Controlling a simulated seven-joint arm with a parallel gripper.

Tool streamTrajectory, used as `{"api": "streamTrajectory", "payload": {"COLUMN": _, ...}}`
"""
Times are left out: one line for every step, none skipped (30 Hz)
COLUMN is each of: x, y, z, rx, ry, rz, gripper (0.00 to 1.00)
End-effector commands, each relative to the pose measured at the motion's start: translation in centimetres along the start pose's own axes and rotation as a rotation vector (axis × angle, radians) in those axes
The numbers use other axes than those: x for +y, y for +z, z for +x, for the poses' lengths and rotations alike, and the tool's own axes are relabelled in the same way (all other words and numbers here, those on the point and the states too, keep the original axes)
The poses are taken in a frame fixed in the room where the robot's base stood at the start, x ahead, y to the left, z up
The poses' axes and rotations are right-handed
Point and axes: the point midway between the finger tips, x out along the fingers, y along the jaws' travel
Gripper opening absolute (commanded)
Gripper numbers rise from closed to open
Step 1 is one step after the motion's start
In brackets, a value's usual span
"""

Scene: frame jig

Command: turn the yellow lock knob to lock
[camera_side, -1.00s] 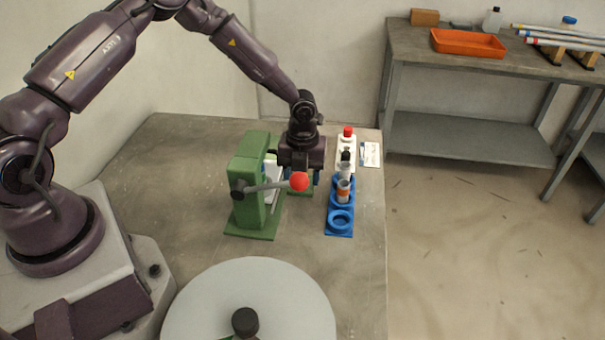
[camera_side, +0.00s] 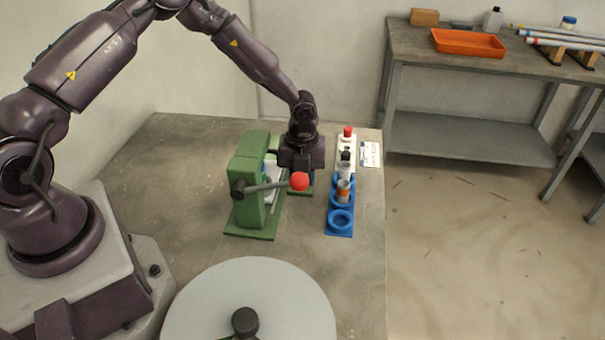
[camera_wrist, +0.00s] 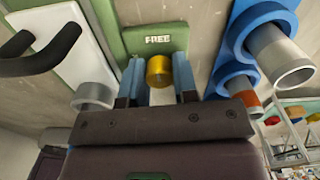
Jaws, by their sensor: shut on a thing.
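The yellow lock knob (camera_wrist: 158,70) shows in the wrist view, a short round yellow cylinder in front of the green frame jig (camera_wrist: 130,42). A raised "FREE" label (camera_wrist: 159,39) is on the green part just above it. My gripper (camera_wrist: 158,80) has its two blue fingers on either side of the knob and is shut on it. In the side view my gripper (camera_side: 301,178) points down behind the jig's lever with the red ball (camera_side: 299,181). The green jig (camera_side: 248,190) stands to its left. The knob is hidden in the side view.
A blue rack (camera_side: 340,221) with tubes stands close to the right of my gripper. A white holder (camera_side: 347,147) with a red-capped bottle is behind it. A grey round disc (camera_side: 200,310) lies in front. The table is bare left of the jig.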

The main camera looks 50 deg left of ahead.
Motion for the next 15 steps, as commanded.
{"api": "streamTrajectory", "payload": {"x": -0.04, "y": 0.00, "z": -0.11, "rx": -0.002, "ry": 0.001, "rz": -0.030, "gripper": 0.04}}
{"api": "streamTrajectory", "payload": {"x": -0.04, "y": -0.01, "z": -0.11, "rx": -0.001, "ry": 0.001, "rz": -0.051, "gripper": 0.04}}
{"api": "streamTrajectory", "payload": {"x": -0.03, "y": 0.01, "z": -0.11, "rx": -0.002, "ry": 0.001, "rz": -0.081, "gripper": 0.04}}
{"api": "streamTrajectory", "payload": {"x": -0.03, "y": 0.01, "z": -0.11, "rx": -0.002, "ry": 0.001, "rz": -0.107, "gripper": 0.04}}
{"api": "streamTrajectory", "payload": {"x": -0.04, "y": 0.00, "z": -0.11, "rx": -0.002, "ry": 0.001, "rz": -0.132, "gripper": 0.04}}
{"api": "streamTrajectory", "payload": {"x": -0.04, "y": 0.01, "z": -0.10, "rx": -0.002, "ry": 0.001, "rz": -0.167, "gripper": 0.04}}
{"api": "streamTrajectory", "payload": {"x": -0.04, "y": 0.00, "z": -0.10, "rx": -0.002, "ry": 0.001, "rz": -0.196, "gripper": 0.04}}
{"api": "streamTrajectory", "payload": {"x": -0.04, "y": -0.01, "z": -0.10, "rx": -0.002, "ry": 0.001, "rz": -0.224, "gripper": 0.04}}
{"api": "streamTrajectory", "payload": {"x": -0.04, "y": -0.01, "z": -0.11, "rx": -0.002, "ry": 0.001, "rz": -0.261, "gripper": 0.04}}
{"api": "streamTrajectory", "payload": {"x": -0.02, "y": 0.01, "z": -0.12, "rx": -0.002, "ry": 0.002, "rz": -0.291, "gripper": 0.04}}
{"api": "streamTrajectory", "payload": {"x": -0.02, "y": 0.02, "z": -0.12, "rx": -0.002, "ry": 0.001, "rz": -0.320, "gripper": 0.04}}
{"api": "streamTrajectory", "payload": {"x": -0.06, "y": -0.01, "z": -0.14, "rx": -0.002, "ry": 0.001, "rz": -0.358, "gripper": 0.04}}
{"api": "streamTrajectory", "payload": {"x": -0.06, "y": -0.01, "z": -0.14, "rx": -0.002, "ry": 0.000, "rz": -0.386, "gripper": 0.04}}
{"api": "streamTrajectory", "payload": {"x": -0.04, "y": 0.01, "z": -0.13, "rx": -0.003, "ry": 0.000, "rz": -0.415, "gripper": 0.04}}
{"api": "streamTrajectory", "payload": {"x": -0.04, "y": 0.01, "z": -0.13, "rx": -0.002, "ry": 0.000, "rz": -0.454, "gripper": 0.04}}
